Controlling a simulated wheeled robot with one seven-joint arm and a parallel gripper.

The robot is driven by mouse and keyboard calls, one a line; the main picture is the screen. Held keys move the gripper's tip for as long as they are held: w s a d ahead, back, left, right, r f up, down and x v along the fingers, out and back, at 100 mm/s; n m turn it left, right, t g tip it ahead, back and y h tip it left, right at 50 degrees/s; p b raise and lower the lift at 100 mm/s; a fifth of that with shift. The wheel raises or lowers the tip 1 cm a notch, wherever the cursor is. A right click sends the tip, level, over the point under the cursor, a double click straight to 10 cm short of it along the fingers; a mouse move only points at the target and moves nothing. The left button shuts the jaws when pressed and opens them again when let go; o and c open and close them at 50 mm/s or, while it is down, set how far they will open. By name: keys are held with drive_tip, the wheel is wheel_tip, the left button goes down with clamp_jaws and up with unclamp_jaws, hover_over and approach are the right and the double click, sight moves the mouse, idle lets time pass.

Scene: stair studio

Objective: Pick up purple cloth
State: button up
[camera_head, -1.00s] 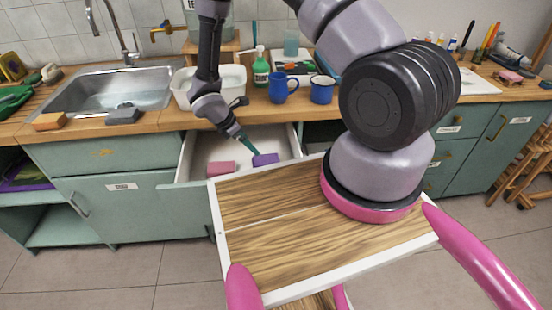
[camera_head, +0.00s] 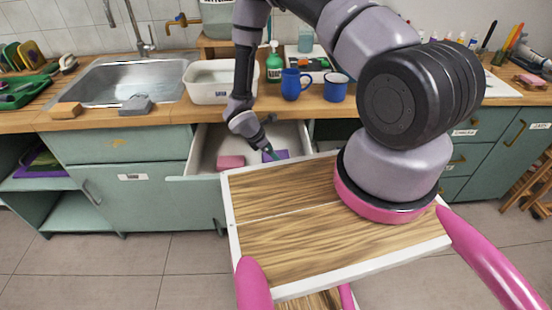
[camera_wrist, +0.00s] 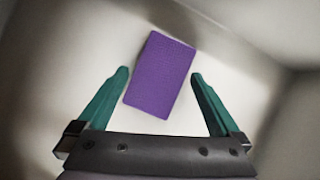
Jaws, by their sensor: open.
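The purple cloth (camera_wrist: 160,75) is a flat rectangle lying on the white bottom of the open drawer (camera_head: 208,150). In the wrist view it lies tilted a little, its near end between the tips of my gripper (camera_wrist: 160,73). The teal fingers are spread to either side of it, with a gap on both sides. In the head view my gripper (camera_head: 270,152) points down into the drawer, and the cloth (camera_head: 282,154) shows just right of it, partly hidden by the fingers. How far the fingertips are above the drawer bottom is hard to tell.
A pink cloth (camera_head: 231,162) lies in the drawer left of the purple one. The drawer's pale walls surround my gripper. On the counter above stand a white basin (camera_head: 208,92), a green bottle (camera_head: 274,66) and two blue mugs (camera_head: 292,88) (camera_head: 336,90).

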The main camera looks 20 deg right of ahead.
drive_tip(key=shift+d+f, duration=0.1)
drive_tip(key=shift+f, duration=0.1)
drive_tip(key=c, duration=1)
drive_tip(key=shift+o, duration=0.2)
drive_tip(key=shift+r, duration=0.1)
